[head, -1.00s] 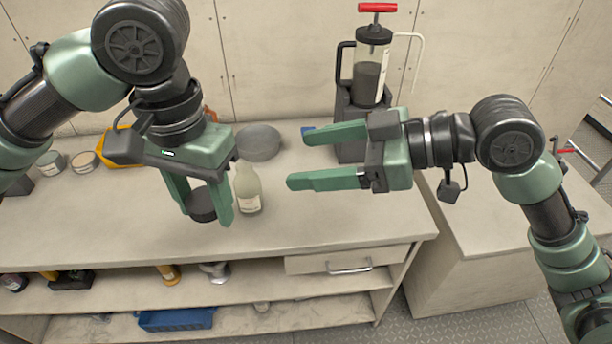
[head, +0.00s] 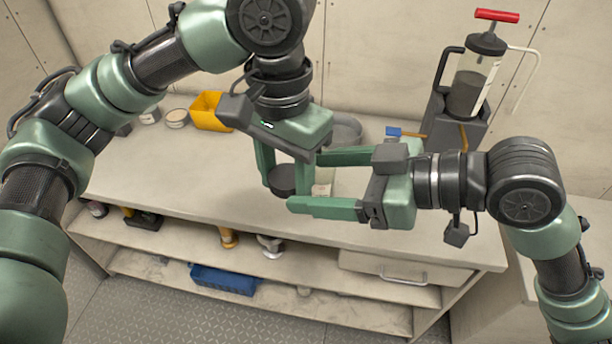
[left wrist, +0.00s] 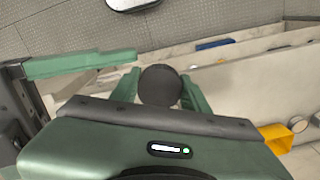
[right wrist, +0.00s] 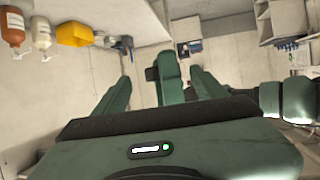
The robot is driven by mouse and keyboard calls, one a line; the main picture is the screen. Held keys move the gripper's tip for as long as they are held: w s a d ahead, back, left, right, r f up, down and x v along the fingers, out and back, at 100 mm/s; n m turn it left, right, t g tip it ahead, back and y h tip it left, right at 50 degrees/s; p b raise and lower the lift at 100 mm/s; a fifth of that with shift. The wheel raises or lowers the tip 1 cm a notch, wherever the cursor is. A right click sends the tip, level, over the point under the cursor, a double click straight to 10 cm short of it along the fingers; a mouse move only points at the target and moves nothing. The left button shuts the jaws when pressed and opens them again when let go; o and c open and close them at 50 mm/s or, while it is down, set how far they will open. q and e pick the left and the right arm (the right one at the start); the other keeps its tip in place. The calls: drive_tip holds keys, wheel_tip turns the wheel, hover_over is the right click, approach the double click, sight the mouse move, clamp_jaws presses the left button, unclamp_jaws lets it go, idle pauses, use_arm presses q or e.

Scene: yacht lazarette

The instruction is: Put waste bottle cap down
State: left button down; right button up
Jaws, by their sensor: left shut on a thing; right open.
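The waste bottle cap is a dark, round, short piece (head: 282,181) held between the fingers of my left gripper (head: 285,187), over the bench. In the left wrist view the cap (left wrist: 160,86) sits between both fingertips. My right gripper (head: 305,181) is open, its fingers pointing left close beside the left gripper. In the right wrist view a green left-gripper part (right wrist: 170,80) shows between its fingers.
A grey round dish (head: 345,130) and a yellow bin (head: 208,111) stand toward the back of the bench (head: 160,185). A pump with a red handle (head: 497,15) stands at right. The left front of the bench is clear. A blue tray (head: 223,280) is on the shelf below.

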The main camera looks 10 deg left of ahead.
drive_tip(key=shift+x, duration=1.2)
drive_tip(key=shift+w, duration=0.1)
drive_tip(key=c, duration=1.4)
use_arm(q)
drive_tip(key=c, duration=0.8)
unclamp_jaws()
drive_tip(key=shift+s, duration=0.1)
drive_tip(key=shift+c, duration=0.2)
drive_tip(key=shift+o, duration=1)
drive_tip(key=shift+d, duration=0.1)
use_arm(e)
drive_tip(key=shift+o, duration=0.2)
drive_tip(key=shift+w, duration=0.1)
